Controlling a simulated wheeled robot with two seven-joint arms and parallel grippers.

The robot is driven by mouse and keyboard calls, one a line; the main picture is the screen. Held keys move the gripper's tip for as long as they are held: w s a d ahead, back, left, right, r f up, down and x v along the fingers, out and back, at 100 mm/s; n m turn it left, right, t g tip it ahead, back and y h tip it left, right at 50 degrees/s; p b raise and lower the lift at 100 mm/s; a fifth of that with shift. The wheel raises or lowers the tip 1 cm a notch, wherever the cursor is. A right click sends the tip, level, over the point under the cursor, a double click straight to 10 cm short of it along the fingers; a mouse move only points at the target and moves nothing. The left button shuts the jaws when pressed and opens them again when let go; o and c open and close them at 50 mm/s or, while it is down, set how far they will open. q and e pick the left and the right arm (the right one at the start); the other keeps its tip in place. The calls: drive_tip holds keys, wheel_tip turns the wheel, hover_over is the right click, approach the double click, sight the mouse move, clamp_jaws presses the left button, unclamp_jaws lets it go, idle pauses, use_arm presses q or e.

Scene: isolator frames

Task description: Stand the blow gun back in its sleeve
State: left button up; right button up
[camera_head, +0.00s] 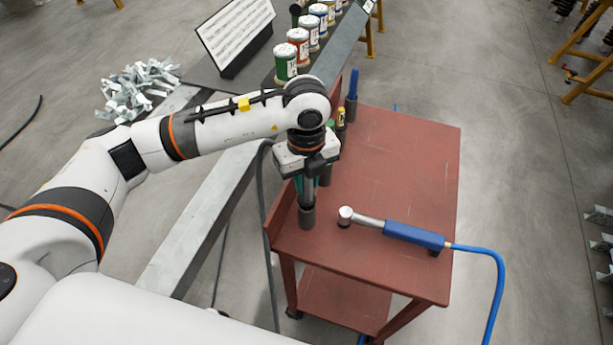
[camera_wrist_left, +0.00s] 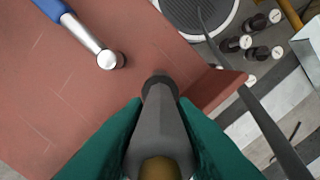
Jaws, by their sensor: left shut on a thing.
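My left gripper (camera_head: 313,178) points down over the left side of the red table. Its teal fingers (camera_wrist_left: 160,145) are shut on a grey, tapering, upright tool, which I take for the blow gun (camera_wrist_left: 160,128). A brass-coloured end of it shows between the fingers. Its grey lower part (camera_head: 308,190) shows below the gripper in the head view. It meets a short dark sleeve (camera_head: 306,217) near the table's left edge; the sleeve's rim (camera_wrist_left: 160,79) also shows in the wrist view. I cannot tell how deep the tool sits. My right gripper is not in view.
A blue-handled air tool (camera_head: 412,235) with a blue hose (camera_head: 499,275) lies on the red table (camera_head: 400,165), right of the sleeve. The table's back right is clear.

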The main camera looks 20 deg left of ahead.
use_arm(q)
drive_tip(key=shift+f+b, duration=0.65)
drive_tip(key=shift+f, duration=0.3)
drive_tip(key=o, duration=1.1)
drive_tip(key=shift+c, duration=0.2)
drive_tip(key=shift+r, duration=0.1)
wheel_tip(320, 180, up, 12)
drive_tip(key=shift+b, duration=0.55)
drive_tip(key=shift+s, duration=0.1)
